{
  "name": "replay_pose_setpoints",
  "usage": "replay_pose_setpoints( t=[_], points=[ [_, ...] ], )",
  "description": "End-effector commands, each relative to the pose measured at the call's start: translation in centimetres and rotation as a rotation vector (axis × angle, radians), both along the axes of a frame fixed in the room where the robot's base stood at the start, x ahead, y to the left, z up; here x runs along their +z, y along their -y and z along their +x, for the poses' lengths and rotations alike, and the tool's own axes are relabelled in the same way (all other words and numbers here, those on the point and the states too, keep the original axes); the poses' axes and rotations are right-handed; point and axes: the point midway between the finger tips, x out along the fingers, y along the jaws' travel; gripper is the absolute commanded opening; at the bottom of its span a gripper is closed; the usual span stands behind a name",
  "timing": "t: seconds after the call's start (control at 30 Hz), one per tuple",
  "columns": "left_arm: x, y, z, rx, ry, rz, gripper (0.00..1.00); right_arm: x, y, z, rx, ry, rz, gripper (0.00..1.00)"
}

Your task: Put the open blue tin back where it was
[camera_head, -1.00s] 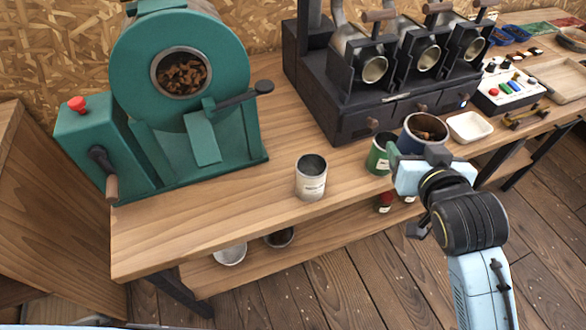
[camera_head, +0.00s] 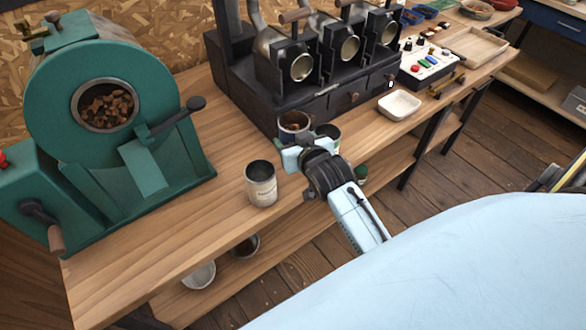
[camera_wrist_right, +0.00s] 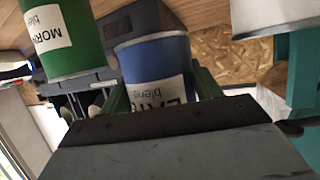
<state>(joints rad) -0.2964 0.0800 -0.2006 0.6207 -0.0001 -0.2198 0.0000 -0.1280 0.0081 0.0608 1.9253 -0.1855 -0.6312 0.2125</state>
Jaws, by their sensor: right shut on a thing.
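The open blue tin (camera_head: 294,121), with brown beans inside, is at the bench's front part before the black machine. My right gripper (camera_head: 300,146) is shut on it. In the right wrist view the blue tin (camera_wrist_right: 155,62) sits between the green fingers (camera_wrist_right: 160,95), its white label partly covered. Whether its base touches the bench is hidden. The green tin (camera_head: 328,131) stands just right of it and shows at the left of the wrist view (camera_wrist_right: 60,40). A pale tin (camera_head: 261,185) stands open to the left. My left gripper is out of view.
The green roaster (camera_head: 110,140) fills the left of the bench. The black machine (camera_head: 300,80) stands behind the tins. A white dish (camera_head: 399,105) and a control box (camera_head: 430,65) are to the right. Bare bench lies between roaster and pale tin.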

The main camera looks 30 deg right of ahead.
Motion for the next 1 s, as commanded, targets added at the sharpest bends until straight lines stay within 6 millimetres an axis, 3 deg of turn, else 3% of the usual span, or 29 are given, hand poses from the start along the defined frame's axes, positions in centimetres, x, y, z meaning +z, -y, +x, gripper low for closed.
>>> replay_pose_setpoints(
  t=[0.03, 0.13, 0.37, 0.6, 1.0],
  points=[
    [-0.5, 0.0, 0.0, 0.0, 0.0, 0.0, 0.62, -1.4, 0.0, -0.1, 0.0, -0.004, 0.001, 0.32],
    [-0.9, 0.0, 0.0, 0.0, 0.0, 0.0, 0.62, -3.3, 0.0, -0.1, 0.0, -0.004, 0.002, 0.32],
    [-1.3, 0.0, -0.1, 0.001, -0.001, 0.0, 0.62, -5.2, 0.0, -0.1, 0.001, -0.001, 0.0, 0.32],
    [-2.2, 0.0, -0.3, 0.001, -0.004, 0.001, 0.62, -8.4, -0.1, -0.1, 0.001, -0.002, 0.002, 0.32],
    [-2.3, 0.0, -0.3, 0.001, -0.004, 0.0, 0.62, -8.9, -0.1, -0.1, 0.001, 0.0, 0.0, 0.32]
  ],
)
